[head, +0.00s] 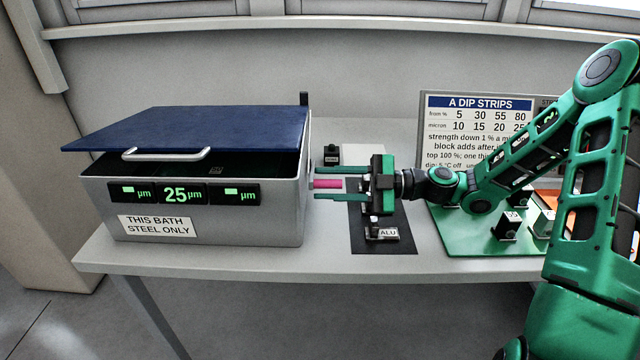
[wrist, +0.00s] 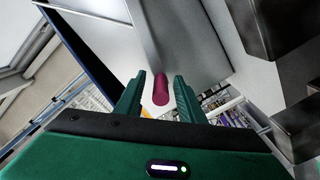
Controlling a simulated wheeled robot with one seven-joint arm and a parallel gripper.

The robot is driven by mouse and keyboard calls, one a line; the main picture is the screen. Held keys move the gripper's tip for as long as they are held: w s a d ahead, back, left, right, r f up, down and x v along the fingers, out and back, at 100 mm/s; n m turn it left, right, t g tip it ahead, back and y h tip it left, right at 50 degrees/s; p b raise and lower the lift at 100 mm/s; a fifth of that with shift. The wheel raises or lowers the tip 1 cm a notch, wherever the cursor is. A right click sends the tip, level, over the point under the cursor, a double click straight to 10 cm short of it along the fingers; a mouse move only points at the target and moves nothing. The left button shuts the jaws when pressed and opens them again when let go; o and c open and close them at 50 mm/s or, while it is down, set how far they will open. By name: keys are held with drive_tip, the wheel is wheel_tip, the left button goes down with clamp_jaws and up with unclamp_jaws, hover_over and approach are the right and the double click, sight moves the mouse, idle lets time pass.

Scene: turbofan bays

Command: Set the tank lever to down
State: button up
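The tank (head: 290,215) is a grey metal bath labelled "THIS BATH STEEL ONLY", with a display reading 25 µm in its middle window. The pink tank lever (head: 327,184) sticks out from the tank's right side. It also shows in the wrist view (wrist: 161,90). My gripper (head: 318,183) points left at that side, its two green fingers apart on either side of the lever. In the wrist view a gap shows between the lever and each finger. Whether the lever's present setting is up or down I cannot tell.
The tank's blue lid (head: 190,132) is tilted partly open. A dark mat (head: 365,235) with small labelled blocks, one marked ALU (head: 387,234), lies under my gripper. A green board (head: 460,237) with blocks and a dip strips sign (head: 485,125) stand at right.

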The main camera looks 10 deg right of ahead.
sight(346, 184)
drive_tip(key=d, duration=0.5)
drive_tip(key=shift+s+d, duration=0.3)
drive_tip(key=shift+s, duration=0.05)
